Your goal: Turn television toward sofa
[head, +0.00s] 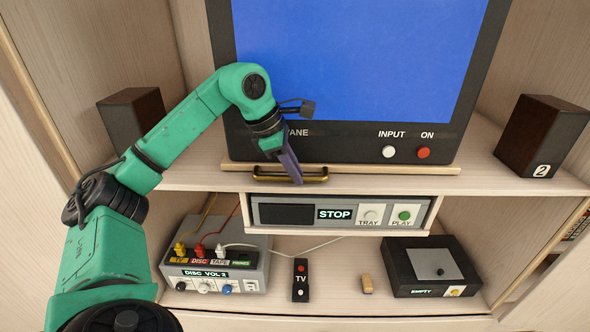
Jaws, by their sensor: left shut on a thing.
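The television (360,60) stands on the cabinet's upper shelf with a plain blue screen, its front facing me nearly square on. Its lower bezel has a white INPUT button and a red ON button. A thin wooden board (400,169) lies under it, with a brass bar handle (262,174) on its front edge. My left gripper (294,176) points down at this handle and is shut on it near its middle; its fingers hide part of the bar. The sofa is not in view. My right gripper is not in view.
Dark speakers stand left (133,118) and right (541,135) of the television.

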